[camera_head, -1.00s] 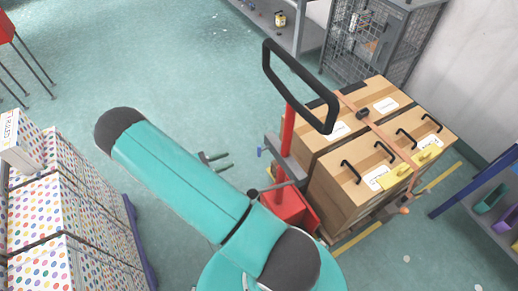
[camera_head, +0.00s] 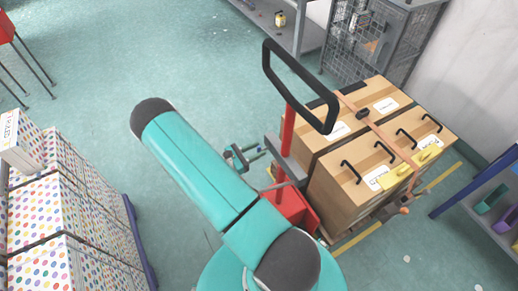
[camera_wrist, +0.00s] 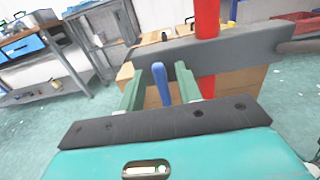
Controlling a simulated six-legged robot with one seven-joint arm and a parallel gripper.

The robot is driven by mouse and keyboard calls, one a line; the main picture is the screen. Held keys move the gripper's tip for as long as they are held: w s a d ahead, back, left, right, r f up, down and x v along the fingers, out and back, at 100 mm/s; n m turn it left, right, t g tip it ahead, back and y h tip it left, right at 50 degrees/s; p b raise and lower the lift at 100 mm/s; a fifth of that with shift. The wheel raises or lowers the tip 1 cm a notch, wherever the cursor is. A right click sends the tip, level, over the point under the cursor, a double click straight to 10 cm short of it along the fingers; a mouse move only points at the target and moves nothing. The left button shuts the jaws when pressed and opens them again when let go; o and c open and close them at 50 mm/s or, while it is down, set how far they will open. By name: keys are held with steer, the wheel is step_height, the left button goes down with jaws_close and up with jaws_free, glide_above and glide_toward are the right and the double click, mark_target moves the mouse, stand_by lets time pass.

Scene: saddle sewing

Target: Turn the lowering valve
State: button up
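The lowering valve appears as a blue lever (camera_wrist: 161,85) in the wrist view, standing out beneath a dark grey crossbar (camera_wrist: 225,50) on the red pallet jack. My gripper (camera_wrist: 158,72) is open, with one green finger on each side of the blue lever and visible gaps on both sides. In the head view my gripper (camera_head: 260,154) is beside the pallet jack's grey bracket (camera_head: 286,157), left of its red base (camera_head: 293,207). The lever is hard to make out there among the fingers.
The pallet jack's black loop handle (camera_head: 300,85) rises above the bracket. Cardboard boxes (camera_head: 345,190) are strapped on it, to the right. Polka-dot boxes (camera_head: 75,215) stand on the left. A shelf (camera_head: 300,35) and wire cage (camera_head: 375,45) are behind. Floor between is clear.

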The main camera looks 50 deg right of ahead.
steer(key=shift+x, duration=0.85)
jaws_close()
